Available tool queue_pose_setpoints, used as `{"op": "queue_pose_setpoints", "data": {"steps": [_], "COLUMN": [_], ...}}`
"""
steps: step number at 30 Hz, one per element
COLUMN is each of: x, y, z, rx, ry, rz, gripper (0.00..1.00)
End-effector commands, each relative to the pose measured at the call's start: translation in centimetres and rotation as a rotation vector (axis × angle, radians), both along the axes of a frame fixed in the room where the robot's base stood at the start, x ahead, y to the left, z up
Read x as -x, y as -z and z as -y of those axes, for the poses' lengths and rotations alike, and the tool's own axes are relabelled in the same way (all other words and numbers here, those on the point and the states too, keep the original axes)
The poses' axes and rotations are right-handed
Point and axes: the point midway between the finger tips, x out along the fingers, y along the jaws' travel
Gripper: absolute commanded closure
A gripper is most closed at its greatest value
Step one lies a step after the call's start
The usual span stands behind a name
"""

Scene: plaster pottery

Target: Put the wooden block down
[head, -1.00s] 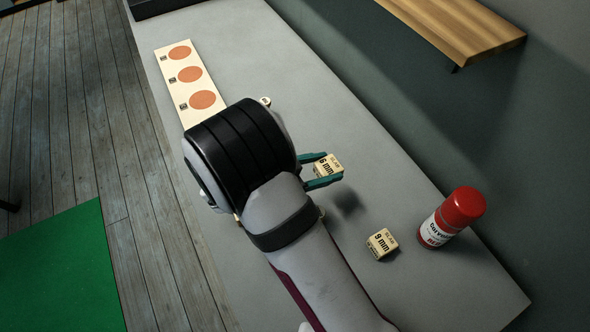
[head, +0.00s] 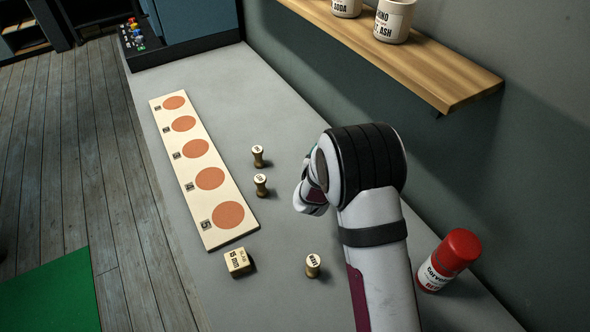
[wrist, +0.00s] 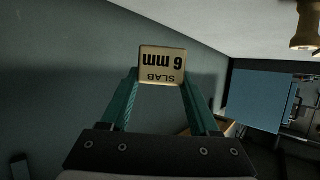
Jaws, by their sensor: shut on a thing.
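In the wrist view, my gripper (wrist: 160,82) is shut on a small pale wooden block (wrist: 162,64) marked "SLAB 6 mm". The block sits between the tips of the two teal fingers, its label upside down in this view. In the head view my own arm and wrist hide the fingers and the held block. How high the block is above the counter cannot be told.
A board with orange circles (head: 207,240) lies left on the grey counter (head: 250,90). A wooden shelf (head: 380,40) holds white cups (head: 393,19).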

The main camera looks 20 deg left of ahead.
Motion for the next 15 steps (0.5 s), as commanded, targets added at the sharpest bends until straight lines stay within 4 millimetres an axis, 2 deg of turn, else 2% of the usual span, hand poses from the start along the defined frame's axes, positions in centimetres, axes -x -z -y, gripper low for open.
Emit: {"op": "queue_pose_setpoints", "data": {"steps": [1,3,7,11,15], "x": [-0.1,-0.3,-0.7,-0.9,-0.9], "y": [1.1,2.4,4.4,5.5,8.3], "z": [-1.8,-4.0,-7.3,-8.9,-9.1], "rx": [0.0,0.0,-0.001,0.0,0.003], "ry": [-0.005,-0.004,-0.002,0.001,0.001], "rz": [-0.001,0.0,0.001,0.001,0.0], "gripper": [0.94,0.94,0.94,0.94,0.94]}}
